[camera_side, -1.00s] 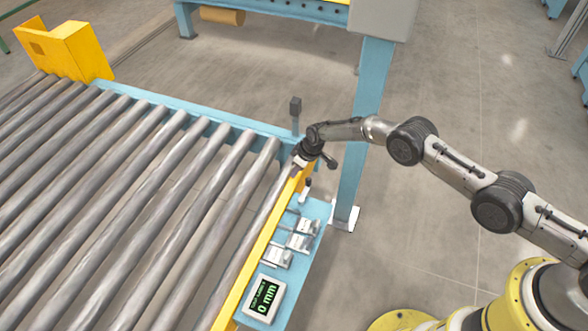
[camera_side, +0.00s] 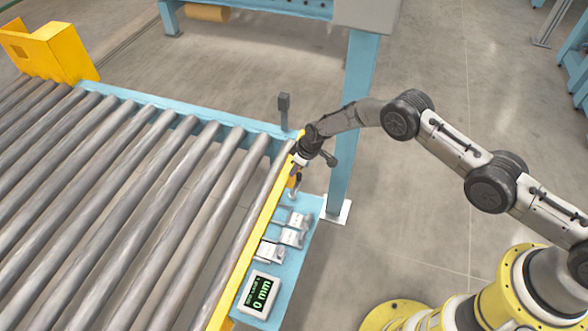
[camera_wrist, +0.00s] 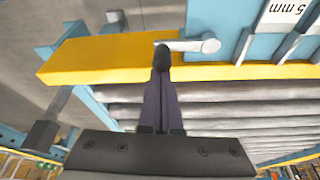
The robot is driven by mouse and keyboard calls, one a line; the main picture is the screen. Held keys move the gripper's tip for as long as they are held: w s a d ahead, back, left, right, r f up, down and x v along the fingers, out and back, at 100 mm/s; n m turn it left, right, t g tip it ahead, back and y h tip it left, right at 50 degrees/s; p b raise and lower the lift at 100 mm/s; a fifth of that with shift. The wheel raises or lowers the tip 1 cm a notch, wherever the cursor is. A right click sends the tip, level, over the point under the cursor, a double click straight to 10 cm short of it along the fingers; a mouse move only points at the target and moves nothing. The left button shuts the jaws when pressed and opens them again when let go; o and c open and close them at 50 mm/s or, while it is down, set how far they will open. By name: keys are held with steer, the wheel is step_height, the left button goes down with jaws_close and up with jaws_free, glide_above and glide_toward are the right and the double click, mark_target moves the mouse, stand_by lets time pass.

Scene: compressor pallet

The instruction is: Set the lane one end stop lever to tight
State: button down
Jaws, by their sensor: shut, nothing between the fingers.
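A small grey-white lever (camera_wrist: 190,45) shows in the wrist view. It lies roughly along the yellow end rail (camera_wrist: 110,60), with its round end to the right. My gripper (camera_wrist: 162,58) is shut and empty, its fingertips at the lever's left end; I cannot tell whether they touch it. In the side view my gripper (camera_side: 294,184) points down at the outer edge of the yellow rail (camera_side: 250,245), near the far end of the blue side shelf. The lever is mostly hidden there by the fingers.
A display (camera_side: 259,295) reading 0 mm sits on the blue shelf (camera_side: 290,275). Metal blocks (camera_side: 290,235) stand between it and my gripper. A dark-headed post (camera_side: 284,102) rises behind the gripper. Rollers (camera_side: 130,200) fill the left. A blue leg (camera_side: 352,130) stands close right.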

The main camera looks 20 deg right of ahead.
steer(key=shift+s+d+m, duration=0.3)
steer(key=shift+d+m, duration=0.05)
steer(key=shift+m, duration=0.35)
steer(key=shift+s+d+m+h, duration=0.3)
steer(key=shift+m, duration=0.4)
steer(key=shift+s+d+m+h, duration=0.3)
steer(key=shift+m, duration=0.4)
steer(key=s+m+h, duration=0.1)
steer(key=s+m, duration=0.1)
steer(key=m, duration=0.2)
steer(key=s+m+h, duration=0.1)
steer(key=s+m, duration=0.1)
steer(key=m, duration=0.2)
steer(key=s+m+h, duration=0.1)
steer(key=s+m, duration=0.1)
steer(key=m, duration=0.2)
steer(key=shift+s+d+g+h, duration=0.2)
steer(key=shift+d+g+h, duration=0.1)
steer(key=shift+d+h, duration=0.1)
steer(key=shift+s+a+m, duration=0.15)
steer(key=shift+s+m, duration=0.15)
steer(key=shift+s+a, duration=0.1)
